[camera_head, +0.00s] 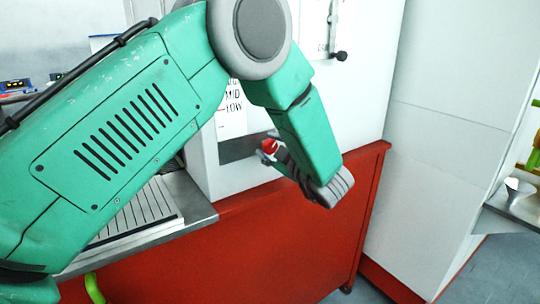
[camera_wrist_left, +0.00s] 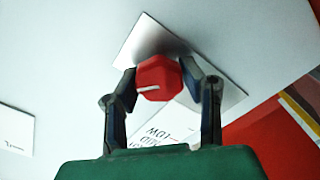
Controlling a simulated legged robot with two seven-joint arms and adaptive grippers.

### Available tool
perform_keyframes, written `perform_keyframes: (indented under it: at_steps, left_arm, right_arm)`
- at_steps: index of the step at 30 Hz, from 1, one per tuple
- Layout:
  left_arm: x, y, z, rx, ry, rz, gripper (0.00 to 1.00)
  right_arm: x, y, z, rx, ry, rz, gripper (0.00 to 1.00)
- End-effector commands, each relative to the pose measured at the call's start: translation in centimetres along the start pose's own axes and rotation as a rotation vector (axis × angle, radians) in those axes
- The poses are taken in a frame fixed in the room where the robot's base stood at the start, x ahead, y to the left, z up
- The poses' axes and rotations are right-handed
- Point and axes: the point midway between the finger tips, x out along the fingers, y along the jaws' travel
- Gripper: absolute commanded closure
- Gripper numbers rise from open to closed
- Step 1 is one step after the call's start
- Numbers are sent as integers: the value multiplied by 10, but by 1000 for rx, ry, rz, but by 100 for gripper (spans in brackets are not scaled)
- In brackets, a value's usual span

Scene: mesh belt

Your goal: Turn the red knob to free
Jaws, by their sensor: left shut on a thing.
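The red knob (camera_wrist_left: 158,80) sits on a grey metal plate (camera_wrist_left: 140,38) on a white panel in the left wrist view. It has a white pointer line directed to the left and slightly down in that picture. My left gripper (camera_wrist_left: 165,82) has one finger on each side of the knob and is shut on it. In the head view the knob (camera_head: 269,147) shows small between the fingers of my left gripper (camera_head: 272,150), partly hidden by them. The plate's lettering for "free" cannot be read. My right gripper is not in view.
The white machine (camera_head: 345,100) has a label reading "MID" and "LOW" (camera_head: 232,106), and a black-knobbed lever (camera_head: 340,56) higher up. It stands on a red cabinet (camera_head: 240,245). A ribbed tray (camera_head: 140,212) lies left. A white wall panel (camera_head: 450,130) stands at right.

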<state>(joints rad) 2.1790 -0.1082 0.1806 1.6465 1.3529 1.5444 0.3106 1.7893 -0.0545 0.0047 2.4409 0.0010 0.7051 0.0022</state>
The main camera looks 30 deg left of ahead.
Motion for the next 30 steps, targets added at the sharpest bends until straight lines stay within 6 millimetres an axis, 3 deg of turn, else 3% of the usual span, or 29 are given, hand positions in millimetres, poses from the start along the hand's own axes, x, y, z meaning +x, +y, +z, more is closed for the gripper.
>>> perform_keyframes:
  at_steps: [18,30]
  left_arm:
    - [0,-7,4,-545,-2,-3,94]
    - [-1,-6,4,-715,-3,-4,94]
  right_arm:
    - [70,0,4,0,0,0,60]
    - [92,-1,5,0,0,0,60]
